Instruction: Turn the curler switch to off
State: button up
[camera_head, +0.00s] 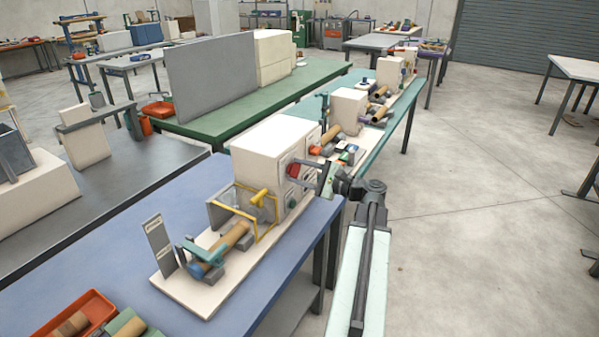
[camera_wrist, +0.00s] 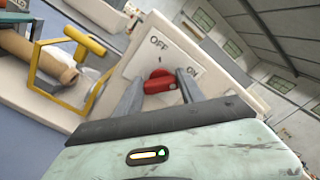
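The curler switch is a red rotary knob (camera_wrist: 160,82) on a pale plate (camera_wrist: 150,58), with OFF lettered at its upper left and ON at its right. A pale mark on the knob lies on its right side, toward ON. The knob also shows in the head view (camera_head: 293,170), on the right face of the white machine box (camera_head: 272,150). My gripper (camera_wrist: 161,80) faces the plate, with one finger on each side of the knob. Its fingers are apart; I cannot tell whether they touch the knob. It also shows in the head view (camera_head: 318,172).
A yellow frame (camera_wrist: 68,75) stands left of the switch, near a tan roller (camera_head: 228,238). The machine sits on a blue table (camera_head: 120,255); a grey plate with slots (camera_head: 158,243) stands at its front end. Bare floor (camera_head: 470,220) lies to the right.

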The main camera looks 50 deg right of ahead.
jog(key=shift+n, duration=0.3)
jog(key=n, duration=0.3)
jog(key=shift+f, duration=0.1)
jog(key=n, duration=0.4)
jog(key=shift+f+n, duration=0.15)
jog(key=shift+n, duration=0.15)
jog(key=n, duration=0.4)
jog(key=shift+f+b, duration=0.1)
jog(key=shift+b, duration=0.25)
jog(key=shift+f+n, duration=0.1)
jog(key=shift+n, duration=1.7)
jog(key=o, duration=1.4)
jog(key=shift+c, duration=0.2)
